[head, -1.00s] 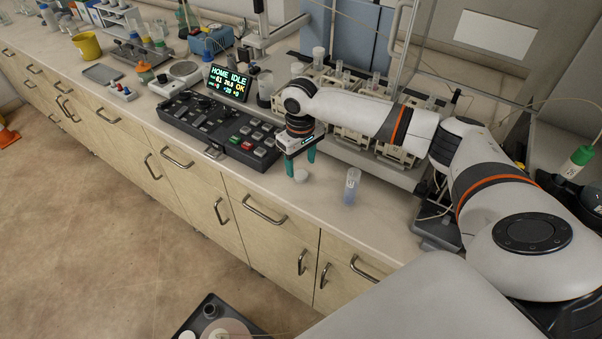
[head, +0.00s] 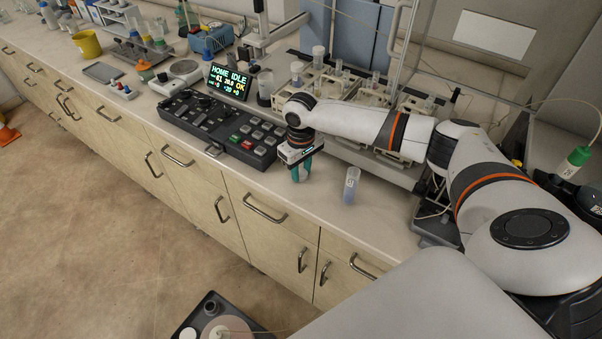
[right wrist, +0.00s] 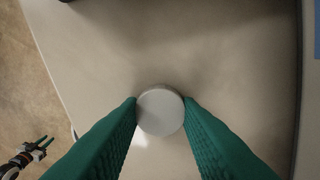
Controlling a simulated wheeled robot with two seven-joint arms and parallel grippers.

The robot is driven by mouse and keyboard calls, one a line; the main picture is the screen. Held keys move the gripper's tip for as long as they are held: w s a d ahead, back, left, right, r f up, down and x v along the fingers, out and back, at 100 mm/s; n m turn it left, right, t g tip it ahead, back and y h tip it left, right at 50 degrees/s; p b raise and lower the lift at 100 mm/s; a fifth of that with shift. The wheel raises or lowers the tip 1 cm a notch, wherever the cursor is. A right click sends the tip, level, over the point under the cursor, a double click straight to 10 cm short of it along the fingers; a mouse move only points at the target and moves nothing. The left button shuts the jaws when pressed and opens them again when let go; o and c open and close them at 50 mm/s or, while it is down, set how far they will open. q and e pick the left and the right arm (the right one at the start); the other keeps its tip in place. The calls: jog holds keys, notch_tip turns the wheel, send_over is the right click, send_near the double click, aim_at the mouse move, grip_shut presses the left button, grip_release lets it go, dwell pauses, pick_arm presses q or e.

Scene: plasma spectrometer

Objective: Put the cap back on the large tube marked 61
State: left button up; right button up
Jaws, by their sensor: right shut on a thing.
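My right gripper (head: 300,176) is low over the front of the counter, its green fingers pointing down. It is shut on a round white cap (right wrist: 160,112), which sits between the fingertips in the right wrist view. In the head view the fingers hide the cap. A large clear tube (head: 351,185) with bluish liquid stands upright and uncapped on the counter, a little right of the gripper. Its marking is too small to read.
A black control panel (head: 222,128) lies left of the gripper, with a lit display (head: 228,82) behind it. Racks of tubes (head: 345,88) stand behind my right arm. The counter's front edge is close to the gripper. Bare counter surrounds the large tube.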

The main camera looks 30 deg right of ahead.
aim_at(301, 173)
notch_tip(301, 173, up, 10)
jog(key=b, duration=0.1)
dwell(0.6)
jog(key=s+a+m, duration=0.1)
jog(key=s+a, duration=1.2)
jog(key=s, duration=0.2)
jog(key=shift+a+r+m, duration=0.3)
jog(key=shift+a+r, duration=0.05)
